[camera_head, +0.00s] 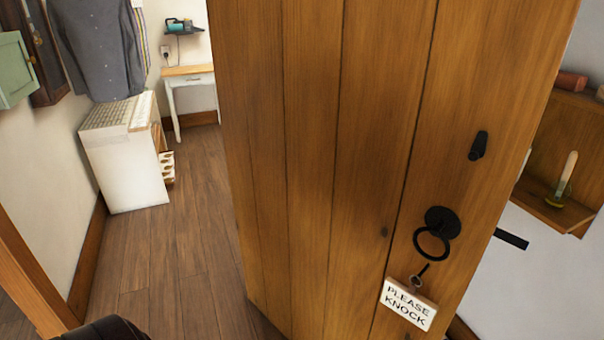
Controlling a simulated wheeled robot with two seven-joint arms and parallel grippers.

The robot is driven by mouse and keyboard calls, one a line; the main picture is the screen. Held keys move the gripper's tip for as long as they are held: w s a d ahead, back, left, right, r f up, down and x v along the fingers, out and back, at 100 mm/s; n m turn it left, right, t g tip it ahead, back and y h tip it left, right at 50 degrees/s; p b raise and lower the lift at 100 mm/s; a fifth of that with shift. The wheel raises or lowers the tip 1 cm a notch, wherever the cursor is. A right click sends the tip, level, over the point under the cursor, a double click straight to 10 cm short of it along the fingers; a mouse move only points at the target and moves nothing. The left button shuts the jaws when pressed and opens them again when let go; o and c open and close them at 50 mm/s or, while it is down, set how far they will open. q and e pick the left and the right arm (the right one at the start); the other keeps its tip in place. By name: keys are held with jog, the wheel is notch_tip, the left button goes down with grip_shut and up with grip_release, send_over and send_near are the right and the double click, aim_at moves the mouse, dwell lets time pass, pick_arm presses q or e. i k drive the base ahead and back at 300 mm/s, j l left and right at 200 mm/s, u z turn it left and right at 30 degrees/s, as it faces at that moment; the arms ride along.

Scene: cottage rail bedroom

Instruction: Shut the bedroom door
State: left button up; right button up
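The bedroom door (312,150) is a tall wooden plank door that fills the middle of the head view and stands open. A black ring handle (432,240) hangs on a round plate near its right edge. A small black fitting (478,146) sits above the ring. Below the ring are a key (417,280) and a white "PLEASE KNOCK" sign (408,304). A black latch bar (511,239) sticks out past the door's right edge. A dark rounded shape shows at the bottom left edge; I cannot tell which part it is. Neither gripper's fingers are in view.
Wooden floor (165,250) is clear left of the door. A white cabinet (125,170) stands against the left wall below a hanging grey shirt (100,45). A small desk (190,78) is at the back. A wall shelf (560,150) with a candle (567,175) is right of the door.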

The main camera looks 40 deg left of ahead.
aim_at(350, 128)
jog(key=j+u, duration=0.1)
jog(key=u, duration=1)
jog(key=k+j, duration=0.05)
